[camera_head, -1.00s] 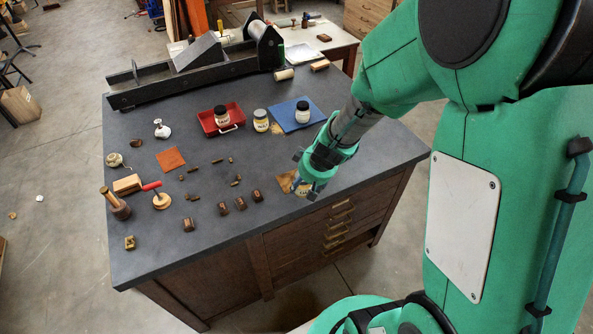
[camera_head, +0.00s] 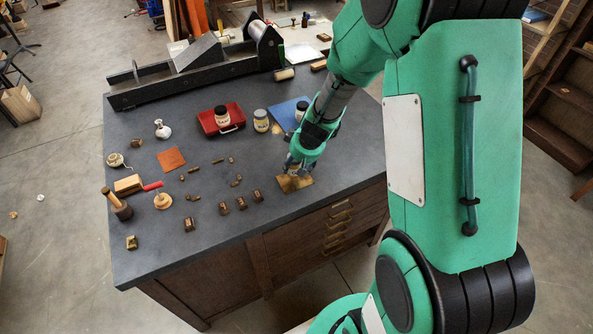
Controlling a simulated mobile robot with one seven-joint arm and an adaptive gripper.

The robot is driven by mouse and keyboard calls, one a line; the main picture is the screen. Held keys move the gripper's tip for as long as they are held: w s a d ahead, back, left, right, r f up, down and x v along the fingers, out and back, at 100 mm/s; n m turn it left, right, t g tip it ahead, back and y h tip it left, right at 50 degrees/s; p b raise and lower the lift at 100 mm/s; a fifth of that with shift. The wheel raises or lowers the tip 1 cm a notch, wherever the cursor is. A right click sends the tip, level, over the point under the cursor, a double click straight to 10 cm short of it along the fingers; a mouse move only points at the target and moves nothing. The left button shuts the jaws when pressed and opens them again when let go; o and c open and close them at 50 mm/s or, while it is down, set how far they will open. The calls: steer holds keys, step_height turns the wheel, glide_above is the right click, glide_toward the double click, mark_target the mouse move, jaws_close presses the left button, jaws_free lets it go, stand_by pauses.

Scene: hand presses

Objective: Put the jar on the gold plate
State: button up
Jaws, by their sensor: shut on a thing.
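The gold plate (camera_head: 299,185) lies flat near the right front edge of the dark worktop. My gripper (camera_head: 296,170) points down over its back part. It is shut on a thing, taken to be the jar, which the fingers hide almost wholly. I cannot tell whether the held thing touches the plate. Other jars stand farther back: a dark-lidded one (camera_head: 221,114) on the red tray (camera_head: 208,124), a yellowish one (camera_head: 261,120) beside the tray, and one (camera_head: 301,107) on the blue mat (camera_head: 283,112).
A long black press (camera_head: 180,79) fills the back of the worktop. Several small brown blocks (camera_head: 241,203) stand left of the plate. A wooden-handled tool (camera_head: 117,204), a red-handled tool (camera_head: 153,186) and an orange square (camera_head: 171,159) lie farther left.

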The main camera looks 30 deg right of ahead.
steer(key=shift+f+b, duration=0.75)
steer(key=shift+f, duration=1)
steer(key=shift+f, duration=0.15)
steer(key=o, duration=1.4)
steer(key=shift+s+r, duration=0.15)
steer(key=shift+r, duration=0.5)
steer(key=p+v, duration=0.3)
steer(key=v, duration=0.8)
